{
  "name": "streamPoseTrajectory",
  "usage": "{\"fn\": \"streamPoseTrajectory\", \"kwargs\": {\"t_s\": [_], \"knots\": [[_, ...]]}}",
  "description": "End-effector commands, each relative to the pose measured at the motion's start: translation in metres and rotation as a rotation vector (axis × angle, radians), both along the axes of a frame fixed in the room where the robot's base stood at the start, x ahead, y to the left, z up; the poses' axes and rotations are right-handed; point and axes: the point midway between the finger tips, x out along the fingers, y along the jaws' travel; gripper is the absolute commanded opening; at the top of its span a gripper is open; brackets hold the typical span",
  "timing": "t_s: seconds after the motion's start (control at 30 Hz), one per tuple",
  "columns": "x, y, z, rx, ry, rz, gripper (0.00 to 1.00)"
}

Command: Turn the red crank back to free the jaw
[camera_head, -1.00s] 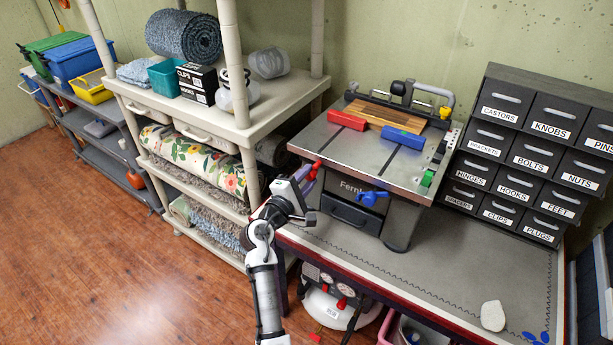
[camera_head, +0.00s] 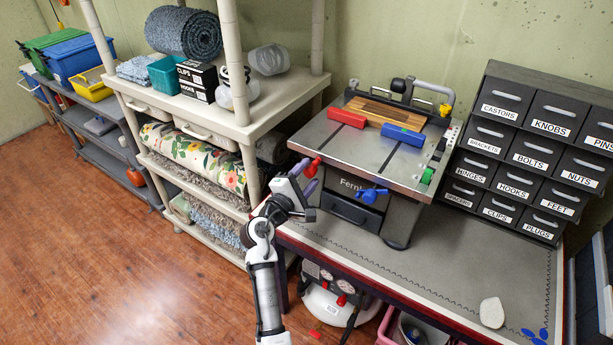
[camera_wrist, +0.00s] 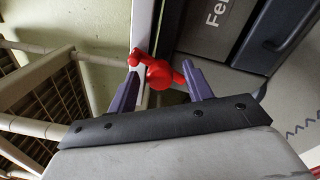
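The red crank (camera_head: 312,167) sticks out at the left front corner of the grey bench machine (camera_head: 340,150). In the wrist view the crank (camera_wrist: 160,74) shows a round hub and a knob at upper left. My gripper (camera_head: 308,187) is just below it, its purple fingers apart. In the wrist view the open fingers (camera_wrist: 161,72) appear on either side of the crank; whether either touches it I cannot tell. On the machine's top are a red jaw block (camera_head: 346,118), a blue jaw block (camera_head: 403,135) and a striped wooden board (camera_head: 372,113).
A blue crank (camera_head: 371,195) sits on the machine's front, above a dark drawer (camera_head: 348,213). A green knob (camera_head: 427,176) is on its right side. A cream shelf (camera_head: 240,130) stands close left of my arm. Labelled drawers (camera_head: 530,150) stand right. The bench's front right is mostly clear.

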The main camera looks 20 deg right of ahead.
Motion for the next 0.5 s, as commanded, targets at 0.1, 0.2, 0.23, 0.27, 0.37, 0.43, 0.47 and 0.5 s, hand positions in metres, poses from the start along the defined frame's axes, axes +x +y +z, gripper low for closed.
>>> {"fn": "streamPoseTrajectory", "kwargs": {"t_s": [0.1, 0.2, 0.23, 0.27, 0.37, 0.43, 0.47, 0.5], "knots": [[0.0, 0.0, 0.0, 0.0, 0.0, 0.0, 0.5], [-0.002, 0.002, -0.001, 0.0, 0.0, 0.0, 0.5], [-0.003, 0.004, -0.001, 0.0, 0.0, 0.001, 0.5], [-0.004, 0.006, -0.002, 0.0, 0.0, 0.001, 0.5], [-0.014, 0.018, -0.004, 0.0, -0.002, 0.003, 0.5], [-0.023, 0.03, -0.006, 0.001, -0.002, 0.005, 0.5], [-0.027, 0.035, -0.007, 0.0, -0.001, 0.004, 0.5], [-0.033, 0.043, -0.007, 0.0, -0.001, 0.005, 0.5]]}}
